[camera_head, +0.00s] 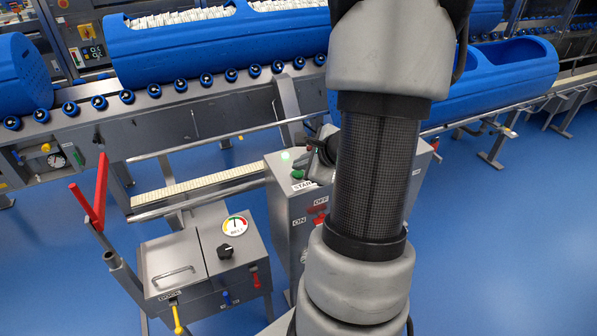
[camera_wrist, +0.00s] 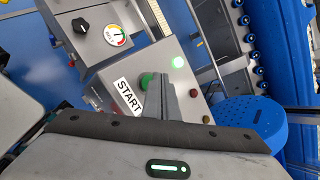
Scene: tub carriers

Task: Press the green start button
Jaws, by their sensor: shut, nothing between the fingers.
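The green start button (camera_wrist: 147,80) sits on a grey control box (camera_head: 284,200), above a white START label (camera_wrist: 128,97). In the head view the button (camera_head: 297,174) shows just left of my arm. In the wrist view my gripper (camera_wrist: 164,80) is shut and empty, its grey fingertips over the box top, right beside the button and partly overlapping it. I cannot tell whether they touch it. A lit green lamp (camera_wrist: 178,62) is beyond the fingertips. In the head view my arm hides much of the box and most of my gripper.
A second grey box with a BELT gauge (camera_head: 235,226), black knob (camera_head: 225,251) and red lever (camera_head: 89,207) stands to the left. Behind is a roller conveyor (camera_head: 232,75) with blue tubs (camera_head: 215,45). Blue floor (camera_head: 500,230) is clear at right.

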